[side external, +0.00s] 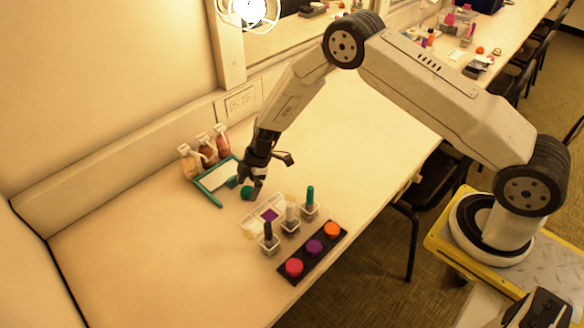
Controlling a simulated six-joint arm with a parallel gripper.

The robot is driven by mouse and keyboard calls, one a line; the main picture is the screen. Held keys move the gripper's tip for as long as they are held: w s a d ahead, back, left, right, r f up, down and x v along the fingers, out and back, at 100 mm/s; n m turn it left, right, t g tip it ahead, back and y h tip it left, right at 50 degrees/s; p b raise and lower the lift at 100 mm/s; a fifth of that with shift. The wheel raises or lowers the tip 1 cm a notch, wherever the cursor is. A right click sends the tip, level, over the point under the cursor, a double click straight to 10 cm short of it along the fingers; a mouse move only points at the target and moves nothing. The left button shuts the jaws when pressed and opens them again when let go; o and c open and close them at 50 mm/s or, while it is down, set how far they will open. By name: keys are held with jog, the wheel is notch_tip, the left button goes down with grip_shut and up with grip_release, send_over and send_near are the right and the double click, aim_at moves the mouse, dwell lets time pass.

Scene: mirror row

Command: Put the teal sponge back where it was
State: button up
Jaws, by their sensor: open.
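The teal sponge (247,193) is a small round teal piece low on the white table, just right of a teal-framed tray (204,192). My gripper (247,181) points down right at the sponge, with its jaws open. The jaws partly cover the view there, so I cannot tell whether they touch the sponge.
A black strip (324,250) with pink, purple and orange round pieces lies near the front edge. Several bottles (205,149) stand by the wall. The table's left is clear.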

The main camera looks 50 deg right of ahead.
jog(key=v, duration=1.1)
jog(key=shift+s+d+r, duration=0.1)
jog(key=shift+d, duration=0.05)
dwell(0.4)
jog(key=s+d+r+m+h, duration=0.1)
jog(key=s+d+r+m, duration=0.1)
jog(key=s+m, duration=0.3)
jog(key=s+d+r+m+t+h, duration=0.1)
jog(key=s+r+m, duration=0.4)
jog(key=s, duration=0.5)
jog(key=s+d+r+m+h, duration=0.2)
jog(key=s+d+r+m, duration=0.1)
jog(key=s, duration=0.4)
jog(key=shift+s+r+m+t, duration=0.35)
jog(key=shift+r+m, duration=0.35)
jog(key=shift+m, duration=0.3)
